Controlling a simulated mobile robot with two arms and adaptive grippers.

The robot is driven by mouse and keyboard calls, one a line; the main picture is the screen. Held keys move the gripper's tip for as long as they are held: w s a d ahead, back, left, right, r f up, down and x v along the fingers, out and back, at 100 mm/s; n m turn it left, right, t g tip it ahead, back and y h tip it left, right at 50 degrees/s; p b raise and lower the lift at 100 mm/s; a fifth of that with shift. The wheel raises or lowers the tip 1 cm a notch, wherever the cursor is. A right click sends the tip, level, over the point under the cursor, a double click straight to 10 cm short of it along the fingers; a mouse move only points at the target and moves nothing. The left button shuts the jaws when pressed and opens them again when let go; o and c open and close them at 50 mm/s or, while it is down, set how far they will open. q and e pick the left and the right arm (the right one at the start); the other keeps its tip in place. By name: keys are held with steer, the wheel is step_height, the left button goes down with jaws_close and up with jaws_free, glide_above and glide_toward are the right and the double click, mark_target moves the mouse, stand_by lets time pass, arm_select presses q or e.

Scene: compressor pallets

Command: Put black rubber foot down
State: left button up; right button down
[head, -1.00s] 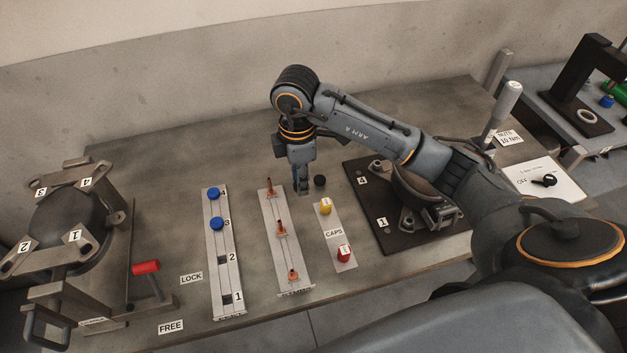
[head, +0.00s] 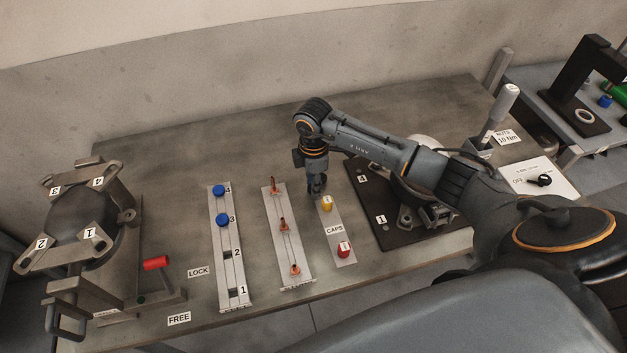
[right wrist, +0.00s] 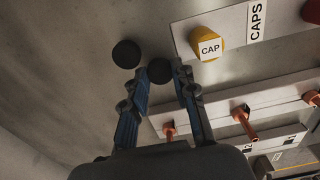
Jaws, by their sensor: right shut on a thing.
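My right gripper (head: 317,190) is low over the table, just behind the caps strip. In the right wrist view its two fingers (right wrist: 170,75) are closed around a black rubber foot (right wrist: 159,70) at their tips. I cannot tell whether this foot touches the table. A second round black piece (right wrist: 127,54) lies on the table just beside the left finger in that view. My left gripper is in neither view.
The caps strip (head: 335,234) bears a yellow cap (head: 326,203) and a red cap (head: 344,250). Left of it stand a strip with orange pieces (head: 282,227) and a numbered strip with blue knobs (head: 236,270). A dark pallet (head: 375,225) lies right. Table behind is clear.

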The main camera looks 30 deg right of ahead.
steer(key=shift+f, duration=0.1)
steer(key=c, duration=1.1)
jaws_free()
steer(key=shift+o, duration=0.2)
step_height(320, 180, up, 12)
steer(key=b, duration=0.3)
steer(key=shift+r, duration=0.2)
steer(key=shift+f, duration=0.1)
